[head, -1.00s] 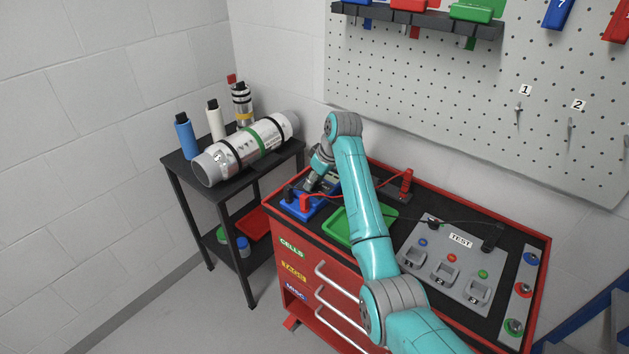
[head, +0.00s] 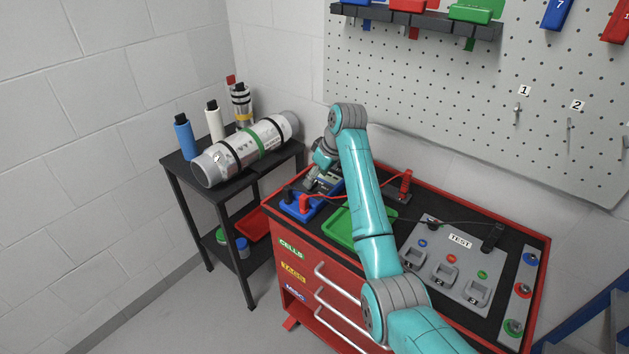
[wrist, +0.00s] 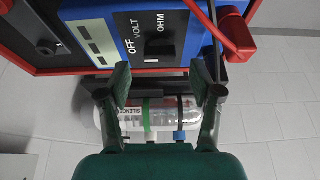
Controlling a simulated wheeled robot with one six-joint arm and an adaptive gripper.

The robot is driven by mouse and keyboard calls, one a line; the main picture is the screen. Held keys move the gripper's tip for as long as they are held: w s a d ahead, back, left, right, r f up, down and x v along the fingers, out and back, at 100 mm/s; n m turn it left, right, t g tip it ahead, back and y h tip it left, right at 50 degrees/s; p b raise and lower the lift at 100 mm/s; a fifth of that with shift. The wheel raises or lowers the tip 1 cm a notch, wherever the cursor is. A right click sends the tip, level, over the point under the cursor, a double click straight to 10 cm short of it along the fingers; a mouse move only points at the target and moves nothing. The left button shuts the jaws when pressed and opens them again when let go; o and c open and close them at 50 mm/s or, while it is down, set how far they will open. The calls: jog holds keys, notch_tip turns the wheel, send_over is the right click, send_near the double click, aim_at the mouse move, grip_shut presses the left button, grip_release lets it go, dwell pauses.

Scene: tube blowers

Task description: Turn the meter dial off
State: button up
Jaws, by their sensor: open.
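The blue meter (wrist: 187,38) fills the top of the wrist view. Its black dial knob (wrist: 160,47) sits beside the printed labels OFF, VOLT and OHM, with a pale display to the left. Which label the knob points to is hard to tell. In the head view the meter (head: 329,182) is partly hidden behind my gripper (head: 309,183) at the cart's back left corner. In the wrist view my gripper (wrist: 163,88) is open and empty, its two fingertips apart, below the knob in the picture and not touching it.
A red plug and lead (wrist: 232,38) lie close right of the dial. A blue block (head: 301,207) and green tray (head: 345,229) are near on the red cart. A black side table (head: 188,170) holds a metal cylinder (head: 247,148). A pegboard wall stands behind.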

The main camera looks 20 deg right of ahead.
jog(key=v, duration=0.9)
